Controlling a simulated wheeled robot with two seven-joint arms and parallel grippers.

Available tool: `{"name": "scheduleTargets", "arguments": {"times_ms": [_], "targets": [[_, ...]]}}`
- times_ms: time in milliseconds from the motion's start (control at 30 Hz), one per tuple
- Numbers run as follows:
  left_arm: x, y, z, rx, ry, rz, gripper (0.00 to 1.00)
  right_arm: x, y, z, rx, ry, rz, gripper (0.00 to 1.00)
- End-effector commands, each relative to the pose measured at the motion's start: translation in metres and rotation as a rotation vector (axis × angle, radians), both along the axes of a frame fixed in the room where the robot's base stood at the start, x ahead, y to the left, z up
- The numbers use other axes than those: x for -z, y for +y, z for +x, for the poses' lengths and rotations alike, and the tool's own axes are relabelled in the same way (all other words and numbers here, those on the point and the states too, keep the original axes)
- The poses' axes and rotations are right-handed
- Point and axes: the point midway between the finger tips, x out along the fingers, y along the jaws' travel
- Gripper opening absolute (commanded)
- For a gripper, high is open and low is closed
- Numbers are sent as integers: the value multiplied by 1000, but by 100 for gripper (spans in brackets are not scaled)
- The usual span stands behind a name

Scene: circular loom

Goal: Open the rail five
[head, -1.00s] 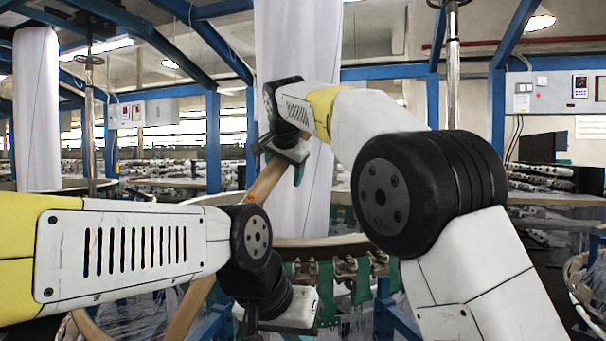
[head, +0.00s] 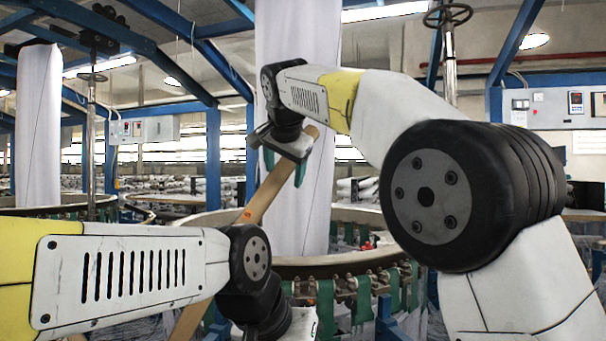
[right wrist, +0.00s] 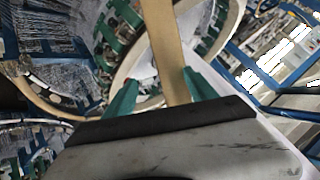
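A tan, bar-like rail (head: 262,192) slants up and right in front of the loom ring, its lower part passing behind my left arm. I cannot tell whether it is rail five. My right gripper (head: 283,168) is near its upper end, with green fingers on either side of the bar. In the right wrist view the rail (right wrist: 166,45) runs between the parted fingers (right wrist: 160,95), close to the right one, with a gap at the left one. My left gripper (head: 303,324) is low in the head view; its fingers are hidden.
A white fabric column (head: 296,60) hangs behind my right gripper. Blue posts (head: 213,155) and a wall control box (head: 146,131) stand farther back.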

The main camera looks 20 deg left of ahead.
Motion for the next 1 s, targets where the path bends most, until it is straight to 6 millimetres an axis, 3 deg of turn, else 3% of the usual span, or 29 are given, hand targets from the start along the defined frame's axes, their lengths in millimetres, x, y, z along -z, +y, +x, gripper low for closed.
{"name": "scheduleTargets", "arguments": {"times_ms": [1000], "targets": [[0, 0, 0, 0, 0, 0, 0, -46, -20, -53, 0, -1, 2, 65]]}}
